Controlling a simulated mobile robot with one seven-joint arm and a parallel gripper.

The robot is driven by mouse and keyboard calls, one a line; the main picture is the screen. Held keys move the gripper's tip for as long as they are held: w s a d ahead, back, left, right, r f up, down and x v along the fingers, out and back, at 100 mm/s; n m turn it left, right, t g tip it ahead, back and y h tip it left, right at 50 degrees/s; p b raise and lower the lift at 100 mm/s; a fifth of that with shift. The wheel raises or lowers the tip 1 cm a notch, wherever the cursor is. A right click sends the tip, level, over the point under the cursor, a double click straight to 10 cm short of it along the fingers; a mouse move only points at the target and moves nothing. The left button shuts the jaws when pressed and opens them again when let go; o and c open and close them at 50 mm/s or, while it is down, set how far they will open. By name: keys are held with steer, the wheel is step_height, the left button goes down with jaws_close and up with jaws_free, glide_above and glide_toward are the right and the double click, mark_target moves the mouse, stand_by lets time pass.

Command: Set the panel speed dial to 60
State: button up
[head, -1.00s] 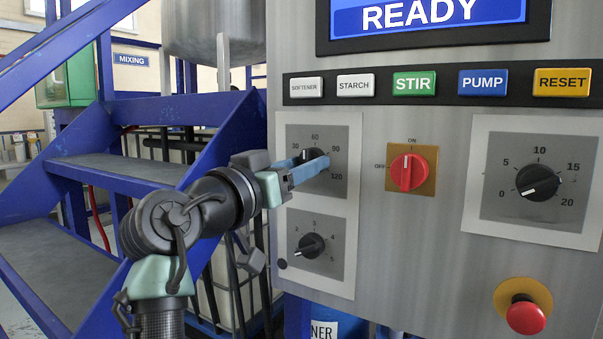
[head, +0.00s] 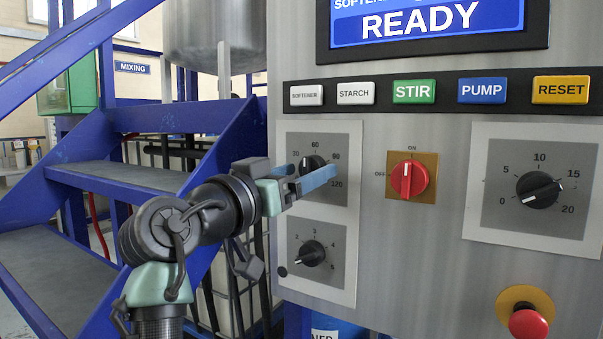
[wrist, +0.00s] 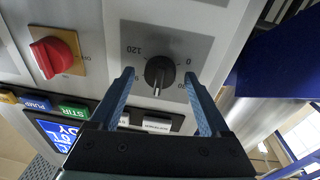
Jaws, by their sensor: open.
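The speed dial (head: 312,162) is a black round knob on a grey plate at the panel's upper left, with 60 printed at the top of its scale, 90 and 120 to the right. In the wrist view the dial (wrist: 159,72) shows upside down, and its white pointer points down, toward the side where 60 is printed. The 60 mark itself is not readable there. My gripper (head: 307,174) is open, with one blue finger on each side of the dial. In the wrist view my gripper (wrist: 158,76) shows clear gaps between both fingers and the knob.
A second black dial (head: 311,254) sits just below. A red switch (head: 409,179) and a larger dial (head: 539,190) are to the right. A button row (head: 414,91) runs above, with a red stop button (head: 528,323) low right. Blue stairs (head: 130,178) stand left.

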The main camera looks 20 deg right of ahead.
steer(key=b+v, duration=0.1)
steer(key=v, duration=1.2)
steer(key=shift+b, duration=0.3)
steer(key=shift+w, duration=0.1)
steer(key=s+a+r+n+t+y, duration=0.4)
steer(key=s+n+t+y, duration=0.1)
steer(key=s+t+y, duration=0.25)
steer(key=s+a+r+n+t+y, duration=0.4)
steer(key=s+n+t+y, duration=0.1)
steer(key=s+t+y, duration=0.3)
step_height(320, 180, up, 15)
steer(key=w+p, duration=0.1)
steer(key=p, duration=1.4)
steer(key=shift+t, duration=0.45)
steer(key=shift+w+a, duration=0.1)
steer(key=shift+w, duration=0.05)
